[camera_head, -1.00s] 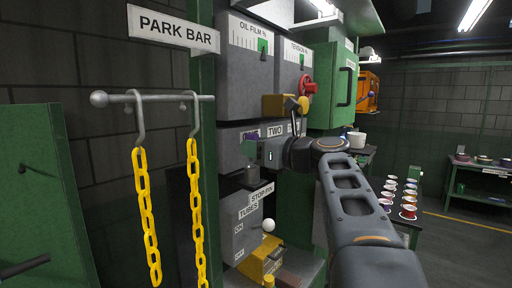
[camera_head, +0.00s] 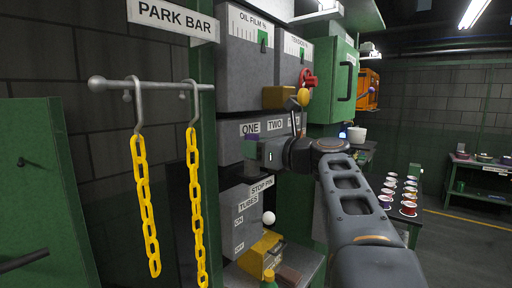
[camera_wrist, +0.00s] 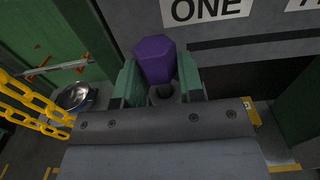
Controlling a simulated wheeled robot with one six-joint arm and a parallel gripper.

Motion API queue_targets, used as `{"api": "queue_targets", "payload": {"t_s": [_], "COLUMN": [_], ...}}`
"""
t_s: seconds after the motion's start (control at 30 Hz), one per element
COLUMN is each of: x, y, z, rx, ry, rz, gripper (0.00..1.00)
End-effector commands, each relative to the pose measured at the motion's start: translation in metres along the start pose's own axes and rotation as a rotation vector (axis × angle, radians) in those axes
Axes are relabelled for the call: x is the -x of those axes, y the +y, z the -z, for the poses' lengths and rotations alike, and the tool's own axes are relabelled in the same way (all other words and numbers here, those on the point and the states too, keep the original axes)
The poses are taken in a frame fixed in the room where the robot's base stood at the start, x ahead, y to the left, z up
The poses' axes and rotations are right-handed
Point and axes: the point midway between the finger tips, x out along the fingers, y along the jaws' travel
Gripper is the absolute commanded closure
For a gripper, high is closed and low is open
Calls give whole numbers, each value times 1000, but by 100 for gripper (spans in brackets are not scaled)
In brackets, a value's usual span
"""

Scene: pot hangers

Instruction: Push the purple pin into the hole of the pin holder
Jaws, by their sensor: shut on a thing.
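My gripper (camera_wrist: 160,88) is shut on the purple pin (camera_wrist: 154,58), whose hexagonal head stands up between the two green finger pads in the wrist view. A short grey shaft shows below the head. In the head view my gripper (camera_head: 252,155) is in front of the grey cabinet, just below the label ONE. A box with the label STOP PIN (camera_head: 262,187) is below it, apart from the gripper. The hole of the pin holder cannot be made out in either view.
Yellow chains (camera_head: 146,205) hang from the park bar (camera_head: 150,97) on the left. A white ball (camera_head: 268,218) and a yellow box (camera_head: 258,252) are below the gripper. Spools (camera_head: 408,207) stand on a table at right. The floor at right is clear.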

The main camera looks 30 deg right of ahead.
Motion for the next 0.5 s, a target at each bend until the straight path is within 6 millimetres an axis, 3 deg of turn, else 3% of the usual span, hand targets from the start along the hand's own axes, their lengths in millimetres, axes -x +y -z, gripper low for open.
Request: {"api": "queue_targets", "payload": {"t_s": [0.5], "x": [0], "y": [0], "z": [14], "rx": [0], "ry": [-1], "rz": [0], "gripper": [88]}}
